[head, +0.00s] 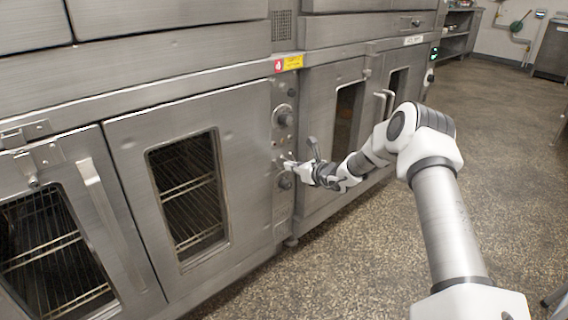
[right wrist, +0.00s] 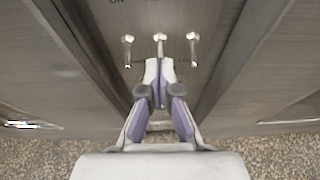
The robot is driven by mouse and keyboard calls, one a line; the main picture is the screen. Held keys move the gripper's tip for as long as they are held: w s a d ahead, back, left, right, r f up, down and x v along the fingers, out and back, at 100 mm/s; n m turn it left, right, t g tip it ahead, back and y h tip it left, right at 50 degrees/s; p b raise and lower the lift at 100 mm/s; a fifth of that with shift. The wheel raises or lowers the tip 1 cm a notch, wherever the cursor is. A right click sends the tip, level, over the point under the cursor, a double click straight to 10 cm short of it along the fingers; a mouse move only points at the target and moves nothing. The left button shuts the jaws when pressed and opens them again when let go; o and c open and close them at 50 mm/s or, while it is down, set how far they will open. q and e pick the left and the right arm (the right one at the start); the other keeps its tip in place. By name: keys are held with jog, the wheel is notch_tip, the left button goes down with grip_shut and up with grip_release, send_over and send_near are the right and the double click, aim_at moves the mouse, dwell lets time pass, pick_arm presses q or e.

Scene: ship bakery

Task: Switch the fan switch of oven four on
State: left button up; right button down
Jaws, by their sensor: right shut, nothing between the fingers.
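The oven's narrow control panel (head: 283,103) stands right of a glazed oven door in the head view, under a red and yellow label (head: 291,63) too small to read surely. In the right wrist view three metal toggle switches sit in a row: left (right wrist: 127,48), middle (right wrist: 160,42) and right (right wrist: 193,46). Which one is the fan switch I cannot tell. My right gripper (head: 289,165) is shut and empty at the lower panel. In the right wrist view its fingertips (right wrist: 158,65) lie right at the middle toggle; whether they touch it is unclear. My left gripper is not in view.
Round knobs (head: 283,116) sit higher on the panel. Oven doors flank it, a left one (head: 125,150) and a right one (head: 318,120), with a protruding handle (head: 384,100) farther right. The speckled floor (head: 510,150) is open on the right.

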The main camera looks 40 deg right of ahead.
jog(key=shift+r+g+p, duration=0.45)
jog(key=shift+r+g, duration=0.05)
jog(key=shift+r, duration=0.2)
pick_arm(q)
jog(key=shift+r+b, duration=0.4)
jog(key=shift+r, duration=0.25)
pick_arm(e)
jog(key=shift+d+f, duration=0.1)
jog(key=shift+f, duration=0.5)
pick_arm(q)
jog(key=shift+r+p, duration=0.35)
pick_arm(e)
jog(key=shift+r, duration=0.8)
